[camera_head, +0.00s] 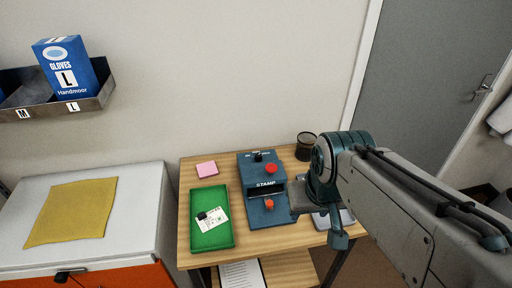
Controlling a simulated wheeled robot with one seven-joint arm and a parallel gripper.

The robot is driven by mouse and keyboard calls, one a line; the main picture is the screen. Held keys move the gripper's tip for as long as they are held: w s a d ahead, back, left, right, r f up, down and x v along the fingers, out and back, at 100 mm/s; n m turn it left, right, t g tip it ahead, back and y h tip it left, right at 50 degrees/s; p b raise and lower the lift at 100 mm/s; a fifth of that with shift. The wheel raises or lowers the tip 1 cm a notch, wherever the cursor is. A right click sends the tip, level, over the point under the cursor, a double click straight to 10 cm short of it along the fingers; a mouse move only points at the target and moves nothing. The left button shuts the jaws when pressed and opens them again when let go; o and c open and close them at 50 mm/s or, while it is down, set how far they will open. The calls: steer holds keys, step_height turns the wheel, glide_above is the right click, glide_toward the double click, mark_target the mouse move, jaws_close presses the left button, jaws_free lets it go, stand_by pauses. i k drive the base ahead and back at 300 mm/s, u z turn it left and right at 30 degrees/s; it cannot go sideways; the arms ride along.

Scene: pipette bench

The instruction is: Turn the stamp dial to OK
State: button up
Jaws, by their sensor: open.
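The blue stamp machine (248,172) stands on the wooden table, with the word STAMP on its front. A small black dial (258,156) sits at its top back, near tiny white labels. The labels and the dial's pointing direction are too small to read. A red knob (271,169) is on the machine's top, and an orange-red part (269,204) is on its lower front base. My gripper (301,201) is open, just right of the machine and apart from the dial. My wrist hides much of it, and its fingertips are hard to make out.
A green tray (211,240) holding a white card with a black piece lies left of the machine. A pink pad (207,169) is behind it. A black mesh cup (306,141) stands at the back right. A pale object (346,217) is partly hidden under my arm.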

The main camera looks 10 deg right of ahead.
mark_target(258, 156)
steer(key=k, duration=1.25)
steer(key=u, duration=0.55)
steer(key=i, duration=1.55)
steer(key=z, duration=0.75)
